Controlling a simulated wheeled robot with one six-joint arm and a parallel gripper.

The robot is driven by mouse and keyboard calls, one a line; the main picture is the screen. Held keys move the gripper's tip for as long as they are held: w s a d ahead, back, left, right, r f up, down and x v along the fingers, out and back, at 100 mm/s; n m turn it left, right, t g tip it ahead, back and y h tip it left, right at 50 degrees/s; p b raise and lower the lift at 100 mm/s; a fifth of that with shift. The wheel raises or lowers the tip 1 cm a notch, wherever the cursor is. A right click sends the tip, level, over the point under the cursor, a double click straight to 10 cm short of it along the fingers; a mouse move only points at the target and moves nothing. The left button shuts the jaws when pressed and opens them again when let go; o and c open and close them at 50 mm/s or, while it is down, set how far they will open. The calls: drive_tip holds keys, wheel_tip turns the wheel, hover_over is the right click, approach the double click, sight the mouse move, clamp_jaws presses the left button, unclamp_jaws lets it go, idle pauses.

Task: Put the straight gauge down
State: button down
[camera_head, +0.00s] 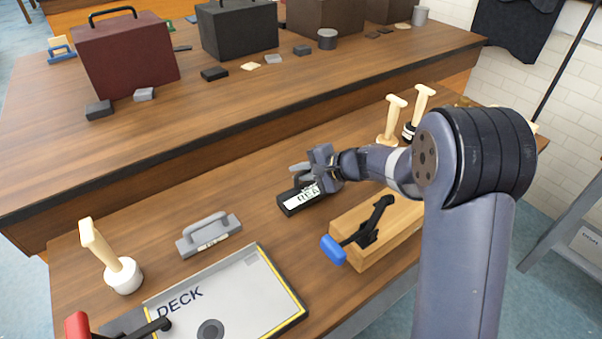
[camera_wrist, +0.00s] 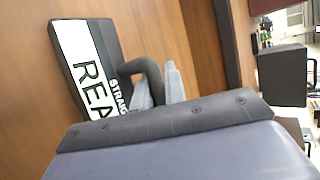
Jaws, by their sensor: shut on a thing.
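The straight gauge (camera_head: 298,201) is a black block with a white label; "REA" can be read on it. In the wrist view the gauge (camera_wrist: 88,62) also shows "STRAIG" and a dark curved handle. My gripper (camera_head: 312,175) is shut on this handle, and its grey fingers (camera_wrist: 160,85) show beside it in the wrist view. The gauge is low over the wooden bench (camera_head: 250,205), near its middle; I cannot tell whether its underside touches the wood. My gripper hides part of its right end.
A grey handled block (camera_head: 209,236) and the DECK plate (camera_head: 245,300) lie to the left and front. Cream-handled tools (camera_head: 121,275) (camera_head: 391,120) stand upright. Bare wood lies left of the gauge.

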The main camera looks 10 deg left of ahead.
drive_tip(key=shift+f, duration=0.3)
drive_tip(key=c, duration=1.5)
unclamp_jaws()
drive_tip(key=shift+o, duration=0.2)
drive_tip(key=shift+r, duration=0.2)
drive_tip(key=shift+d+r, duration=0.15)
drive_tip(key=shift+d, duration=0.1)
drive_tip(key=v, duration=1.1)
drive_tip(key=shift+s+d, duration=0.2)
